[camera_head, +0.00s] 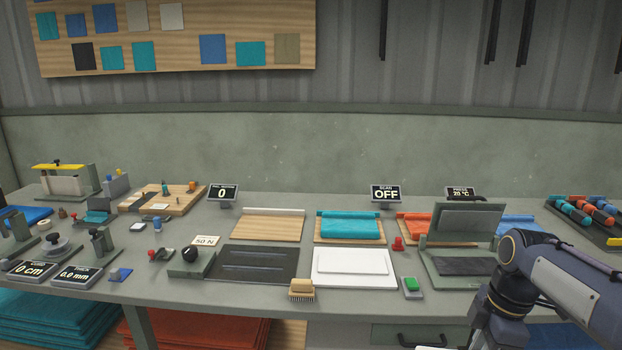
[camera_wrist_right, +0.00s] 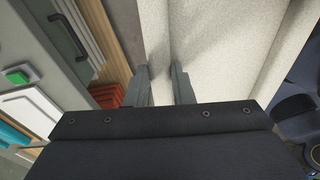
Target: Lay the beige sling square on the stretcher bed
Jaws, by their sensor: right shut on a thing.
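The beige sling (camera_wrist_right: 210,50) fills the middle of the right wrist view as pale, rolled or folded cloth. My right gripper (camera_wrist_right: 160,85) is shut on it, its two fingers against the cloth below the bench edge. In the head view my right arm comes in at the lower right and its gripper is out of frame. My left gripper is not in view. No bench item is clearly the stretcher bed; a dark slotted plate (camera_head: 255,264) and a white raised plate (camera_head: 353,264) lie side by side, both bare of cloth.
A turquoise roll (camera_head: 350,227) lies on a board behind the white plate. A brush (camera_head: 302,290) stands at the bench's front edge. A press (camera_head: 466,263) with raised lid is near my right arm. A drawer handle (camera_wrist_right: 68,35) shows beside the gripper.

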